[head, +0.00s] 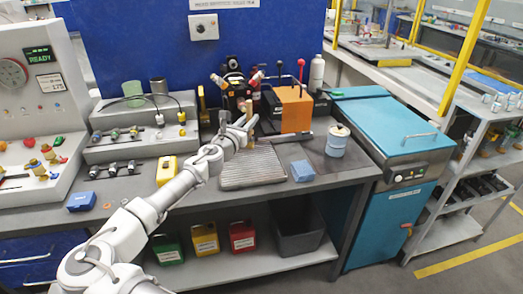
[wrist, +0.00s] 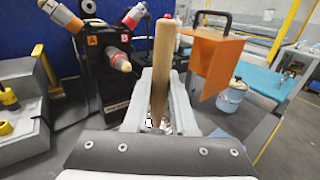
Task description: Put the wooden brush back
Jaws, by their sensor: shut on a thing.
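The wooden brush shows in the wrist view as a pale tapered wooden handle (wrist: 163,52), standing roughly upright between the fingers. Its bristles cannot be made out. My gripper (wrist: 163,92) is shut on it. In the head view my gripper (head: 245,126) is above the back of the bench, in front of a dark rack (head: 234,88). The rack also shows in the wrist view (wrist: 107,85), left of the handle, with labels A and B and several colour-tipped tools in it. My arm hides part of the bench.
An orange block with a black handle (head: 295,110) stands right of my gripper and shows close by in the wrist view (wrist: 213,65). A ribbed grey mat (head: 250,167), a blue block (head: 302,171) and a blue-white can (head: 337,143) are on the bench (head: 330,174).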

